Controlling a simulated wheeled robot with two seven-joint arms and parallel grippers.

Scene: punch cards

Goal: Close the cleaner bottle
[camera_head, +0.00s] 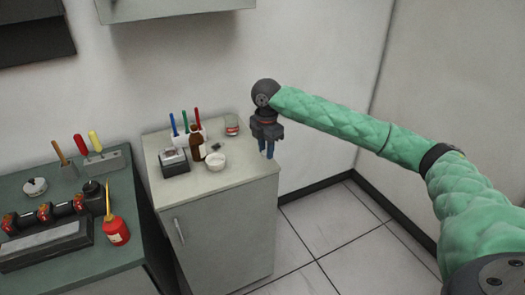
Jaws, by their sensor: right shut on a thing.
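A brown bottle (197,144) with a pale label stands upright on the light cabinet top (240,170); I take it as the cleaner bottle. Its mouth is too small in view to tell whether a cap is on it. A small dark piece (216,147) lies right of the bottle. My left gripper is not in view.
A white bowl (216,162), a dark box (174,162), a tin (232,124) and a white rack (184,137) of coloured-handled tools crowd the bottle. A green bench (100,268) with a red oil can (116,232) stands left. The cabinet top's front right is clear.

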